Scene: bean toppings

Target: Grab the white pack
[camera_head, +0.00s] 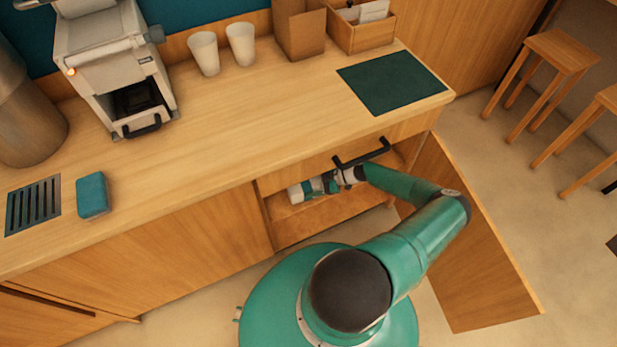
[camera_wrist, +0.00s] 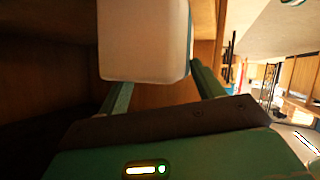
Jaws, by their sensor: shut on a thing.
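The white pack (camera_wrist: 143,40) fills the upper middle of the wrist view, between the two green fingers of my gripper (camera_wrist: 160,82). It is a pale block with rounded edges. In the head view, a small part of the white pack (camera_head: 294,194) shows at the left end of my gripper (camera_head: 313,187), inside the open cabinet under the counter. My gripper is shut on the pack. Most of the pack is hidden in the head view, and I cannot tell whether it touches the shelf.
The cabinet shelf (camera_head: 325,215) lies below my gripper. The open cabinet door (camera_head: 470,250) stands to the right of my arm. Stools (camera_head: 560,50) stand at the far right.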

